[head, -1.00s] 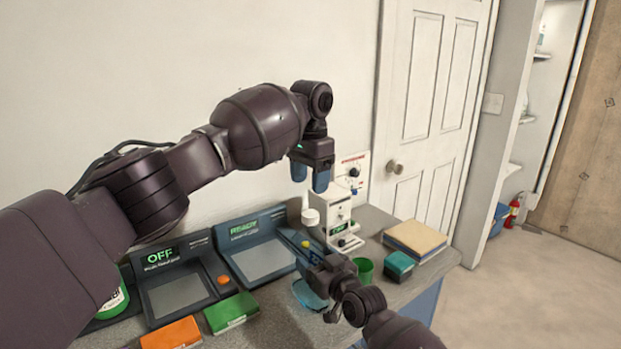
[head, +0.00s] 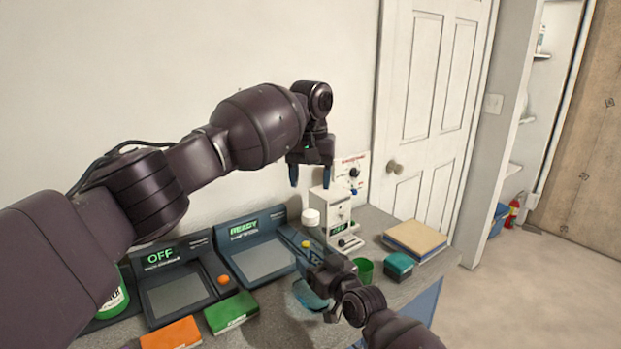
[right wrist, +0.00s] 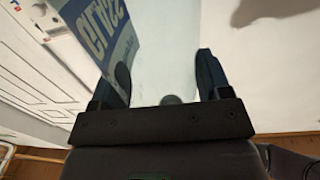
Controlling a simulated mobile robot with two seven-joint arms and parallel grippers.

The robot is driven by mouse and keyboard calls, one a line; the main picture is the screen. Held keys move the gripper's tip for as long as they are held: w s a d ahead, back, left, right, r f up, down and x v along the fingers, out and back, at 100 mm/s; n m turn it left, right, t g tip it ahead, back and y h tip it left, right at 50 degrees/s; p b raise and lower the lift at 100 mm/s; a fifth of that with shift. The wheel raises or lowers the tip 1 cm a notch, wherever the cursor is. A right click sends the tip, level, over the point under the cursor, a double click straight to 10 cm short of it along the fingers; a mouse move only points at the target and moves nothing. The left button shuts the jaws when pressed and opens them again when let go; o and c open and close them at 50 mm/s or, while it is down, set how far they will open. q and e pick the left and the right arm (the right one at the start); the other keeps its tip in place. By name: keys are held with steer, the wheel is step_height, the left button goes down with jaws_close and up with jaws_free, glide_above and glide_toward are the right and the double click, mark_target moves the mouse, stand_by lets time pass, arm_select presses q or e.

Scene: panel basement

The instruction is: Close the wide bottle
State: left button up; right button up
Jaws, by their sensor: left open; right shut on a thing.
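A pale blue, see-through vessel (head: 307,297), apparently the wide bottle, shows at my right gripper (head: 320,290). The gripper is shut on it; in the right wrist view the fingers (right wrist: 160,85) stand on both sides of a pale, clear body. The arm and fingers hide part of it, and its mouth is not clear. A small white round piece (head: 310,217), perhaps the cap, is beside the white instrument. My left gripper (head: 310,176) is open and empty above it, fingers pointing down.
A white instrument (head: 338,213) stands behind. A READY device (head: 262,255) and an OFF device (head: 175,290) are to the left. A green cup (head: 364,270), teal box (head: 398,265) and book (head: 415,241) are right. Green (head: 232,312) and orange boxes (head: 171,334) lie in front.

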mark_target(310, 213)
arm_select(q)
steer(key=shift+f, duration=0.1)
steer(key=shift+f, duration=3.95)
steer(key=c, duration=0.9)
steer(key=m, duration=0.5)
steer(key=shift+c, duration=0.2)
steer(key=o, duration=1.1)
step_height(310, 213, up, 12)
